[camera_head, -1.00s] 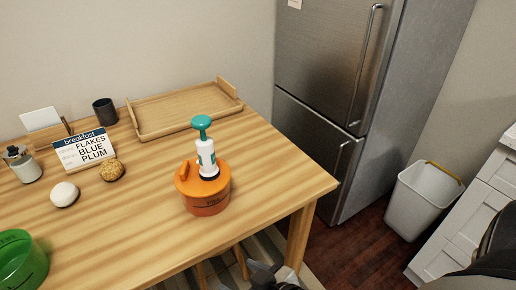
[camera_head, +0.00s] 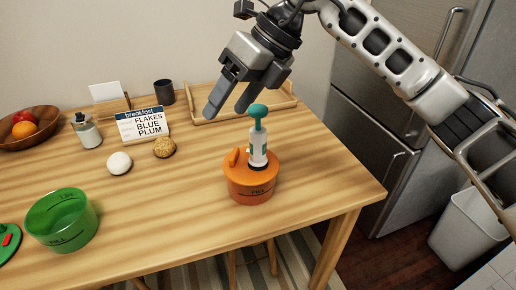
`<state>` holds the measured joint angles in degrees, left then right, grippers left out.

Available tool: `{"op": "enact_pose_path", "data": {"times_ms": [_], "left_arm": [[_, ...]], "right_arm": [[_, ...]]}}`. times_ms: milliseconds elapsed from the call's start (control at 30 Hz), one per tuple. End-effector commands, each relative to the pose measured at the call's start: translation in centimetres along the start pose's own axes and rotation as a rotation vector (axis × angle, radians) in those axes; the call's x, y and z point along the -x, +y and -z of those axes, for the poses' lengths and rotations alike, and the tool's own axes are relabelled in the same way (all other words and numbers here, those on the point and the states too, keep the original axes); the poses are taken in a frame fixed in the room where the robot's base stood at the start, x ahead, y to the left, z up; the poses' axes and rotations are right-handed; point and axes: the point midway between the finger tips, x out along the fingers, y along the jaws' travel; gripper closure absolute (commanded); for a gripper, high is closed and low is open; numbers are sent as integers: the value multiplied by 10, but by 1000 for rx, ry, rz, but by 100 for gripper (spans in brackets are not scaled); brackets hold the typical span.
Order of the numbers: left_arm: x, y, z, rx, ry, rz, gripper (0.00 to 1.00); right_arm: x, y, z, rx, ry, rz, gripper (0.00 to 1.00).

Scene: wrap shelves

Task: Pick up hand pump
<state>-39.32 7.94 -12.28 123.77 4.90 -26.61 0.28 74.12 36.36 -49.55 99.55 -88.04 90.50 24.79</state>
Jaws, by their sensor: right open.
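The hand pump (camera_head: 258,147) has a white body and a teal knob handle. It stands upright on the lid of a round orange container (camera_head: 250,183) near the right side of the wooden table (camera_head: 180,215). My right gripper (camera_head: 226,110) comes in from the upper right. Its fingers are apart and empty, just behind and above the pump's handle, pointing down and to the left. I see no contact between the gripper and the pump. My left gripper is not in view.
A wooden tray (camera_head: 205,117) lies behind the pump. A breakfast sign (camera_head: 142,125), a white egg-like object (camera_head: 119,163), a brown lump (camera_head: 164,147), a dark cup (camera_head: 164,91) and a green bowl (camera_head: 62,222) are to the left. A fridge (camera_head: 368,135) stands right.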

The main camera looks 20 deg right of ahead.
Motion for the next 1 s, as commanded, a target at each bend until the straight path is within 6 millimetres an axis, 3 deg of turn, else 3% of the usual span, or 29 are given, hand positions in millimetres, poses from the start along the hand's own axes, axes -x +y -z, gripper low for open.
{"op": "enact_pose_path", "data": {"times_ms": [33,133,200,300,367,700,1000], "left_arm": [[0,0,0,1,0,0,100],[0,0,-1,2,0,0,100],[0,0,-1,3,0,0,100],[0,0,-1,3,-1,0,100],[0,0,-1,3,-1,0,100],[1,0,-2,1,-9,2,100],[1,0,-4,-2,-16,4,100]], "right_arm": [[25,-19,-5,-10,-1,133,38],[62,-44,-7,-45,6,317,38],[78,-54,-6,-68,8,394,38],[86,-62,-5,-85,11,445,38],[80,-67,-5,-89,13,453,38],[16,-95,-3,-85,14,447,38],[-8,-107,-2,-84,11,447,38]]}}
